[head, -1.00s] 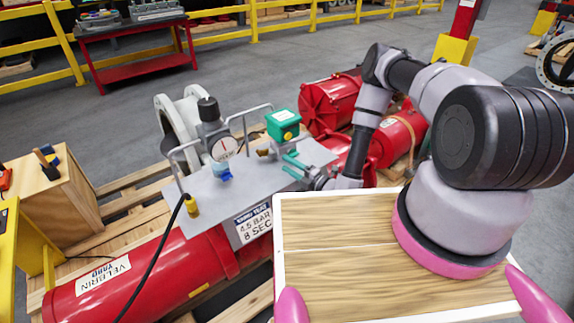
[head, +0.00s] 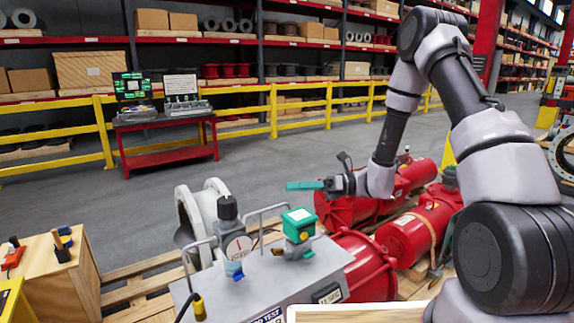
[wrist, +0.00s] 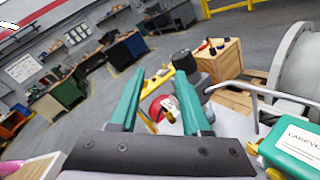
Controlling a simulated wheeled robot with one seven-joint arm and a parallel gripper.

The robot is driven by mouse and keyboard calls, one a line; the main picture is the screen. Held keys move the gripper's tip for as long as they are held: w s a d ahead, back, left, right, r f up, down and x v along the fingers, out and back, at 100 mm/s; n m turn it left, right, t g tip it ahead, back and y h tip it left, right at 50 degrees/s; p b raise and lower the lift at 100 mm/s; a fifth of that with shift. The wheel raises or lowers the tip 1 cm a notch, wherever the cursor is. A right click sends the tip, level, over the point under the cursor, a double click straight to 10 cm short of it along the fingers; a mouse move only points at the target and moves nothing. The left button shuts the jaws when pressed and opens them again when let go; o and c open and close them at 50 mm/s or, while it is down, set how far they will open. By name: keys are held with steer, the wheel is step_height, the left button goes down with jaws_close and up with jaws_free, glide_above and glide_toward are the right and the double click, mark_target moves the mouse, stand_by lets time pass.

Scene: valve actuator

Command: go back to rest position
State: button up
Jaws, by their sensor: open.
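My gripper (head: 306,186) is raised in the head view, above and to the right of the grey panel, with its teal fingers pointing left. In the wrist view my gripper (wrist: 157,92) shows two teal fingers spread apart with nothing between them. The valve actuator's grey panel (head: 270,285) carries a round gauge with a dark knob (head: 238,246) and a green-topped box (head: 299,222). The gripper is apart from all of these. The green box also shows at the lower right of the wrist view (wrist: 292,142). The gauge face is partly hidden by a finger there.
Red actuator cylinders (head: 410,235) lie on pallets behind and right of the panel. A wooden crate (head: 60,275) with small tools stands at left. Yellow railings (head: 250,115) and a red cart (head: 165,135) stand behind. Grey floor (head: 120,205) lies open between.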

steer(key=s+d+r+n+t+h, duration=0.4)
steer(key=s+d+r+n+h, duration=0.4)
steer(key=s+d+r+n, duration=0.1)
steer(key=s+d+r+n+t+h, duration=0.4)
steer(key=s+d+r+n+h, duration=0.3)
steer(key=d+r, duration=0.6)
step_height(320, 180, up, 3)
steer(key=s+n, duration=0.2)
steer(key=n, duration=0.1)
steer(key=shift+n+h, duration=0.4)
steer(key=shift+d+f, duration=0.1)
steer(key=shift+c, duration=0.3)
